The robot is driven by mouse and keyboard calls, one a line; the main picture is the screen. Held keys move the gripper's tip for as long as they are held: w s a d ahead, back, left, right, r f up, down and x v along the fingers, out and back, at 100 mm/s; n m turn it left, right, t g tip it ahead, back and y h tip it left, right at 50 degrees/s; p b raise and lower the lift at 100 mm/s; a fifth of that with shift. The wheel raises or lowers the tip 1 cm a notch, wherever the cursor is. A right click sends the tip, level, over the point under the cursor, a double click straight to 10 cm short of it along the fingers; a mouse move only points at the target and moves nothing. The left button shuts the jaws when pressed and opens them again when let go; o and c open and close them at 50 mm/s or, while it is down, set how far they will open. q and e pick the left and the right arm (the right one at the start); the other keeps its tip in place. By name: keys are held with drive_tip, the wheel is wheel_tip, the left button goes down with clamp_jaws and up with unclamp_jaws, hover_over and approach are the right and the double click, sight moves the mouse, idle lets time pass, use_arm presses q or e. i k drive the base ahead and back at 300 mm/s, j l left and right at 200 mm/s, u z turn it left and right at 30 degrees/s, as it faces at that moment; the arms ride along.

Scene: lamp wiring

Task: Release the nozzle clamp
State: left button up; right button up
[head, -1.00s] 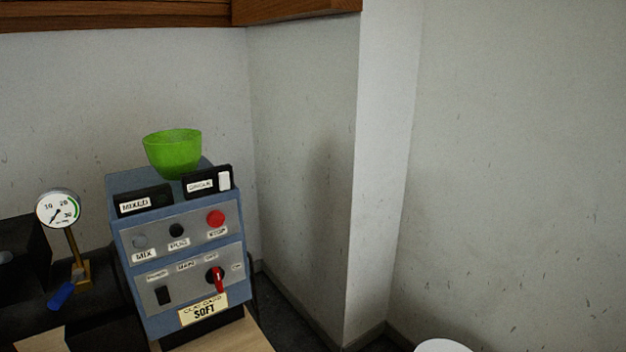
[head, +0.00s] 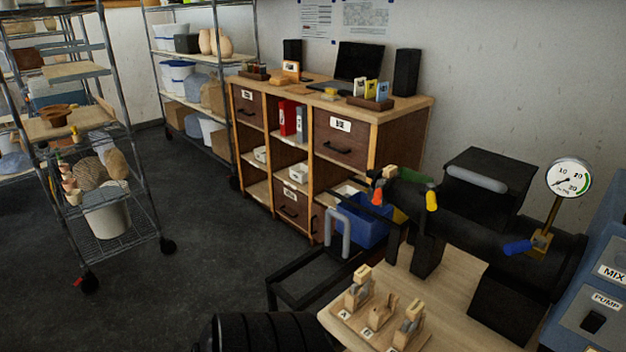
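A black pugmill-like machine (head: 470,220) lies along the right side of the head view. At its left end is the nozzle area, with an orange-red handle or tip (head: 377,196), a green part (head: 412,175) and a yellow handle (head: 431,200). I cannot tell which of these is the nozzle clamp, or whether it is fastened. A blue lever (head: 517,247) sits beside the brass stem of the pressure gauge (head: 568,178) on the machine. Neither of my grippers is in view.
Wooden pieces on a lettered board (head: 375,313) stand on the light table (head: 455,290) below the machine. A blue bin (head: 362,232) is behind the nozzle end. A wooden cabinet (head: 405,150) stands at the back, a wheeled rack (head: 130,205) at left. Open floor (head: 200,255) lies between.

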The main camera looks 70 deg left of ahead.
sight(378, 194)
drive_tip(key=u, duration=1.85)
drive_tip(key=i+j+u, duration=0.15)
drive_tip(key=i+j, duration=0.05)
drive_tip(key=i, duration=0.05)
